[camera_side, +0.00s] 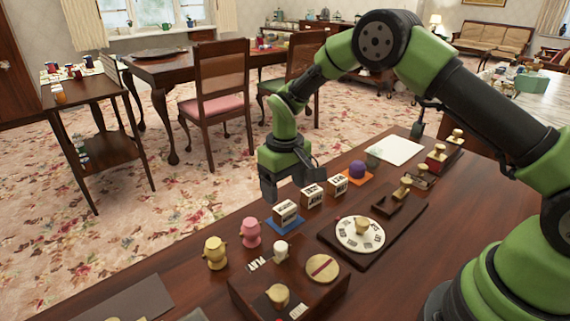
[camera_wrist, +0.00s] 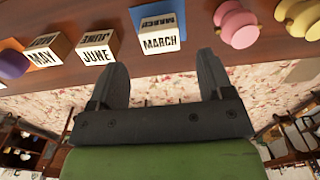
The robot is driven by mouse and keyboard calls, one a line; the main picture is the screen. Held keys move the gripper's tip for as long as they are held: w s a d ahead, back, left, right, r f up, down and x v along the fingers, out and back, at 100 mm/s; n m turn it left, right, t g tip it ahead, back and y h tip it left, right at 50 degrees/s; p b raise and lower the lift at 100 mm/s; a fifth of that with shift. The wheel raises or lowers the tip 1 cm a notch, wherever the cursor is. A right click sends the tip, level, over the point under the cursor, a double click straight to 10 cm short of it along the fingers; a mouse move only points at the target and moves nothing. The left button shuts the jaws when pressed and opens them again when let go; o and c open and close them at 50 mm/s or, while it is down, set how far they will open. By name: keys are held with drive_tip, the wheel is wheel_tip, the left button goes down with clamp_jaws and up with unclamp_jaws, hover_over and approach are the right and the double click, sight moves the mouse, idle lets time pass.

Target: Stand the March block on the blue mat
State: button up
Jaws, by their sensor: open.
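The March block (camera_wrist: 158,40), a pale wooden block with dark lettering, is on the blue mat (camera_wrist: 146,13) in the wrist view. In the side view the block (camera_side: 286,212) rests on the mat (camera_side: 284,228), with blue showing around its base. MARCH reads on its face towards the wrist camera, and lettering also shows on an adjoining face. My gripper (camera_side: 288,190) is open and empty, just above and behind the block on the far side of the table. In the wrist view the block is beyond my fingertips (camera_wrist: 162,58), apart from them.
The June block (camera_wrist: 96,48) and May block (camera_wrist: 47,50) stand in a row beside the March block. A purple knob (camera_side: 357,169) on an orange mat is past them. Pink (camera_side: 250,234) and yellow (camera_side: 215,253) pegs stand on the other side. A dial board (camera_side: 360,236) lies nearer my base.

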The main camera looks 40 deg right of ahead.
wheel_tip(320, 180, up, 7)
wheel_tip(320, 180, up, 10)
drive_tip(key=m+t, duration=0.1)
drive_tip(key=t, duration=0.1)
hover_over(285, 207)
drive_tip(key=s, duration=0.5)
drive_tip(key=s+r+m+t+y, duration=0.1)
drive_tip(key=s+r+t, duration=0.1)
drive_tip(key=s, duration=0.8)
drive_tip(key=s+r+m+t+y, duration=0.1)
drive_tip(key=s+r+m+t, duration=0.1)
drive_tip(key=s, duration=0.8)
wheel_tip(285, 207, up, 3)
drive_tip(key=shift+d+f+t, duration=0.2)
drive_tip(key=shift+t, duration=0.4)
